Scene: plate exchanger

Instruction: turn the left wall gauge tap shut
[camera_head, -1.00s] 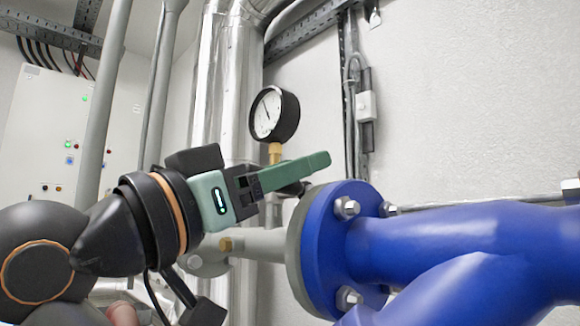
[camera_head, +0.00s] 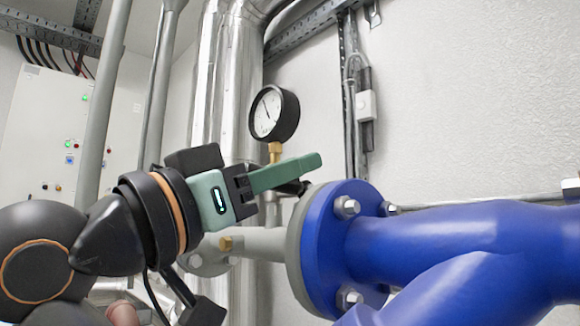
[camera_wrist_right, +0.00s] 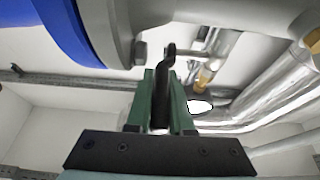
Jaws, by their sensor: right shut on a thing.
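The wall gauge (camera_head: 274,113) has a white dial and black rim and stands on a brass fitting (camera_head: 275,152) beside the silver pipe. My right gripper (camera_head: 312,163) reaches in from the left just below the gauge, its green fingers pointing right. A black tap lever (camera_head: 300,187) shows partly behind the fingers; most of it is hidden there. In the right wrist view the black lever (camera_wrist_right: 162,92) stands between the two green fingers of my right gripper (camera_wrist_right: 166,88), which are shut on it. My left gripper is not in view.
A blue flanged pipe (camera_head: 440,240) with large bolts lies close to the right of the fingers. A grey pipe (camera_head: 262,244) runs below them. Shiny pipes (camera_head: 225,90) rise behind.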

